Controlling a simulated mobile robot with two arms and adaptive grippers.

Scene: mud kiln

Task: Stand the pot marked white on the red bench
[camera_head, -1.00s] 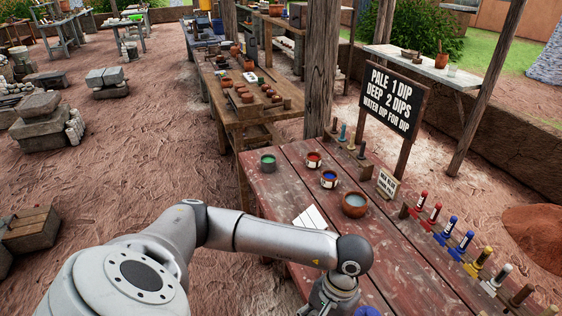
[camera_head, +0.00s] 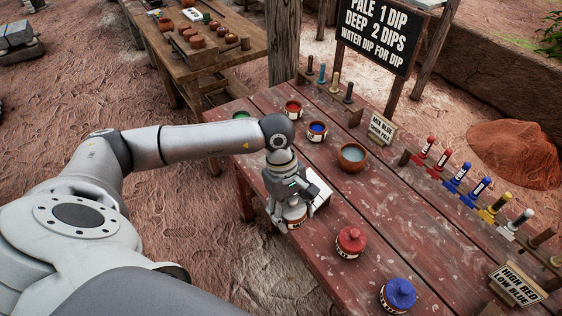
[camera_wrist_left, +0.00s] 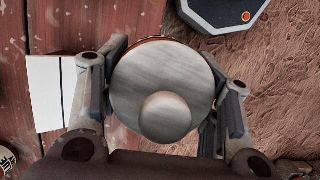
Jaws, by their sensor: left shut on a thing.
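My left gripper (camera_head: 285,208) is shut on a small lidded pot (camera_head: 296,219) at the near-left edge of the red bench (camera_head: 318,250). The pot has a pale band with dark marks too small to read. In the left wrist view its round whitish lid with a knob (camera_wrist_left: 166,116) sits between the two fingers. I cannot tell whether the pot touches the bench or hangs just above it. A red-lidded pot (camera_head: 350,241) and a blue-lidded pot (camera_head: 398,294) stand on the bench to the right. My right gripper is not in view.
White tiles (camera_head: 318,190) lie beside the held pot. Open bowls of green, red, blue and a larger grey-blue one (camera_head: 352,158) stand farther back. Coloured brushes or stampers (camera_head: 455,180) line the far right edge. The bench middle is clear.

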